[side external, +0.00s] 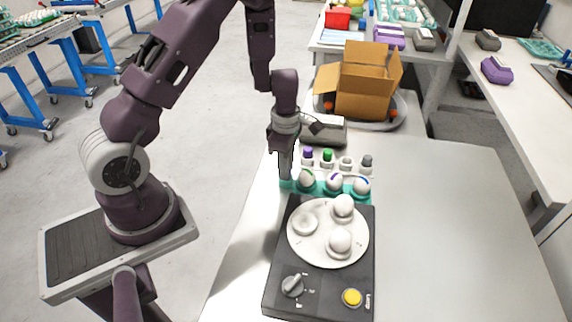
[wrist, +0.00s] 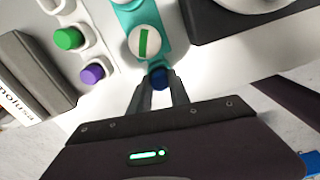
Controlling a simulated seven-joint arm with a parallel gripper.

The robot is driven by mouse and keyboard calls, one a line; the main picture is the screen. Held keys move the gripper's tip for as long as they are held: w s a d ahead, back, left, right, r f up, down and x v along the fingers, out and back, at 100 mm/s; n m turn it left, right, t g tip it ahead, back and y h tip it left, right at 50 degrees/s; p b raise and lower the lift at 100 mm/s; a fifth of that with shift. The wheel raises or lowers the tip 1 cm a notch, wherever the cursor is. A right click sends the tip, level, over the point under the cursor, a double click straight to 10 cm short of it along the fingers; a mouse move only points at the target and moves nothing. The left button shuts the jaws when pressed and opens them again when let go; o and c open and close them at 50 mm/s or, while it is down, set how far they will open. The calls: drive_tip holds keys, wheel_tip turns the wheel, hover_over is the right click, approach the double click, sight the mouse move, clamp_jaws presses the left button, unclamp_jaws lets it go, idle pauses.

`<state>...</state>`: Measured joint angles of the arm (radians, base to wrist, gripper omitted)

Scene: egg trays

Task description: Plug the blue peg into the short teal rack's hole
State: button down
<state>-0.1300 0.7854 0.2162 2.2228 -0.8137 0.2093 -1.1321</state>
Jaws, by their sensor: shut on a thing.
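The blue peg (wrist: 158,74) shows between the fingertips of my gripper (wrist: 159,84) in the wrist view, and the fingers are shut on it. It is at the near end of the teal rack (wrist: 127,17), just beyond the white egg with a green mark (wrist: 144,42). In the side view my gripper (side external: 286,178) points down at the left end of the teal rack (side external: 320,188), and its fingers hide the peg. The hole is hidden, so I cannot tell whether the peg is in it or above it.
A white rack (wrist: 92,37) holds a green peg (wrist: 69,38) and a purple peg (wrist: 91,74) beside the teal rack. Eggs with purple (side external: 334,182) and blue (side external: 361,185) marks stand in the teal rack. A dark machine (side external: 325,290) with a round egg plate (side external: 318,241) stands in front.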

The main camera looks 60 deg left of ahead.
drive_tip(key=shift+f, duration=0.3)
idle(0.5)
drive_tip(key=c, duration=1.1)
unclamp_jaws()
drive_tip(key=shift+c, duration=0.2)
wheel_tip(320, 180, up, 7)
drive_tip(key=shift+r, duration=0.1)
wheel_tip(320, 180, up, 7)
drive_tip(key=shift+f, duration=0.2)
drive_tip(key=shift+r, duration=0.1)
